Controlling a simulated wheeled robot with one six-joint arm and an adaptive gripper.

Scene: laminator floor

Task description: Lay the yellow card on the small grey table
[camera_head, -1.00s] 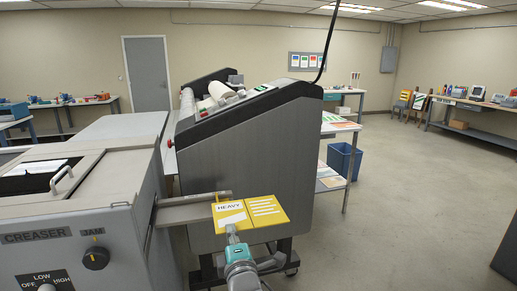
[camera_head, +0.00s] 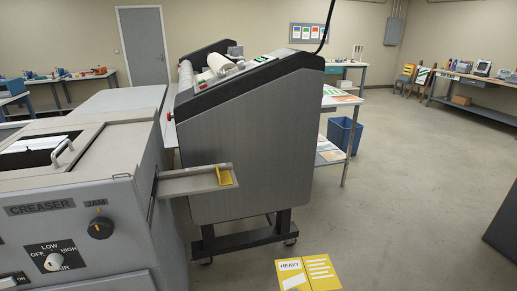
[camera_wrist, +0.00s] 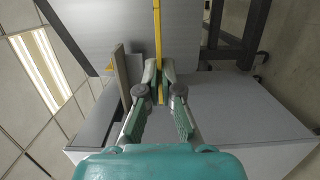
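The yellow card (camera_head: 308,273) is at the bottom of the head view, open like a spread, with "HEAVY" and a white patch on its left half and white lines on its right. In the wrist view the card (camera_wrist: 157,35) shows edge-on as a thin yellow strip. My gripper (camera_wrist: 159,75) is shut on the card's near edge and holds it out in front. The gripper is out of the head view, below its frame. I cannot make out which surface is the small grey table; none stands clearly near the card.
The grey creaser (camera_head: 80,215) stands at left, its output tray (camera_head: 190,183) jutting right with a yellow piece (camera_head: 225,175) at the end. The big grey laminator (camera_head: 250,140) stands on a wheeled frame behind. A blue bin (camera_head: 341,133) is beyond. Open floor (camera_head: 425,180) lies right.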

